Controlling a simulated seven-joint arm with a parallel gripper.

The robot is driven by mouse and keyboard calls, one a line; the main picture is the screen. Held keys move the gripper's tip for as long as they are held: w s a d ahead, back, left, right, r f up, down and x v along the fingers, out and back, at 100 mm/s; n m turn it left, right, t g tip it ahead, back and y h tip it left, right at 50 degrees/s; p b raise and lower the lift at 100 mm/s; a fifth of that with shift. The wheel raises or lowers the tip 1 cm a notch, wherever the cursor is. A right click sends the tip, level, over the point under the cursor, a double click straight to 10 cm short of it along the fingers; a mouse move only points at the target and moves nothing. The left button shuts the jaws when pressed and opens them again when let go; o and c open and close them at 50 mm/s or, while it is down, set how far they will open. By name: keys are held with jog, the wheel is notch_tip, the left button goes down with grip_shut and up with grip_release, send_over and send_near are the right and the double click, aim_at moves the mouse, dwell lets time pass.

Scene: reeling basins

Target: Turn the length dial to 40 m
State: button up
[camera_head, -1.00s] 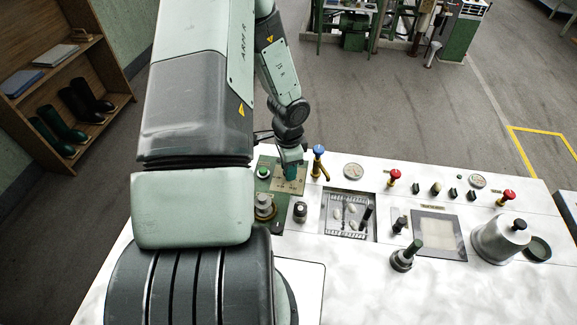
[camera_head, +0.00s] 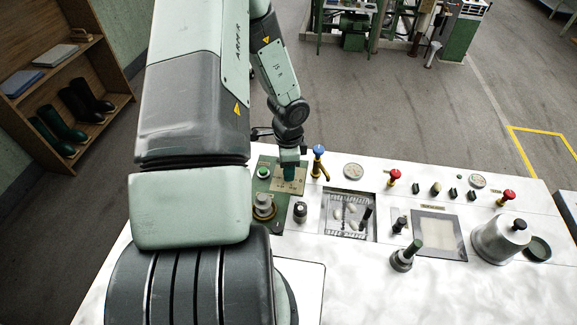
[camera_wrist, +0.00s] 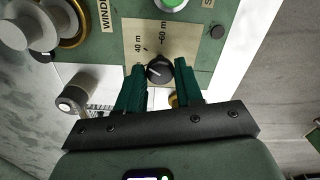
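The length dial (camera_wrist: 158,70) is a small black knob on a beige scale plate (camera_wrist: 178,38) marked 40 m on the left and 60 m on the right in the wrist view. Which mark its pointer is on is hard to tell. My gripper (camera_wrist: 159,68) is open, its two dark green fingers on either side of the dial, with small gaps visible. In the head view my gripper (camera_head: 289,172) is over the scale plate on the green panel (camera_head: 264,186), and the dial is hidden there.
A green button (camera_head: 263,172) and a metal-and-brass knob (camera_head: 264,205) sit left of the plate. A blue-topped valve (camera_head: 319,160) stands close on the right. A black knob (camera_head: 300,211) and a basin (camera_head: 349,213) are nearer the front.

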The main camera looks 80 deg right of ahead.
jog(key=o, duration=0.3)
jog(key=shift+o, duration=0.2)
notch_tip(320, 180, up, 11)
dwell(0.3)
jog(key=shift+f, duration=0.1)
dwell(0.4)
